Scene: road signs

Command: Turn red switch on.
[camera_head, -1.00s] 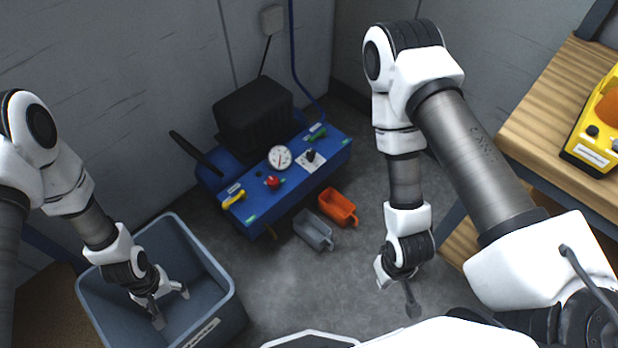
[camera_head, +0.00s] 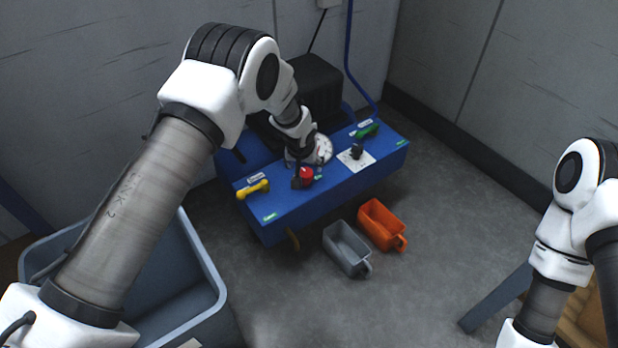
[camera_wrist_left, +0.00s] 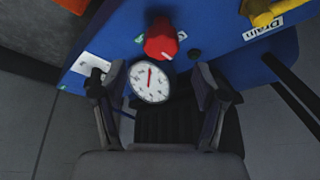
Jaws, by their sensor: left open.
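The red switch (camera_head: 306,174) is a red knob on top of the blue panel (camera_head: 345,195), between the yellow handle and the gauge. It also shows in the left wrist view (camera_wrist_left: 161,40), ahead of the fingers. My left gripper (camera_head: 300,180) is over the panel, close to the red switch. In the left wrist view my left gripper (camera_wrist_left: 160,100) is open, with its two fingers apart and nothing held. The white round gauge (camera_wrist_left: 150,84) appears between the fingers. I cannot tell whether a finger touches the switch. My right arm is at the lower right; its gripper is out of frame.
A yellow handle (camera_head: 253,189), a black knob (camera_head: 356,152) and a green handle (camera_head: 367,131) stand on the same panel. A grey scoop bin (camera_head: 346,250) and an orange one (camera_head: 381,226) lie on the floor in front. A grey-blue crate (camera_head: 207,270) stands at left.

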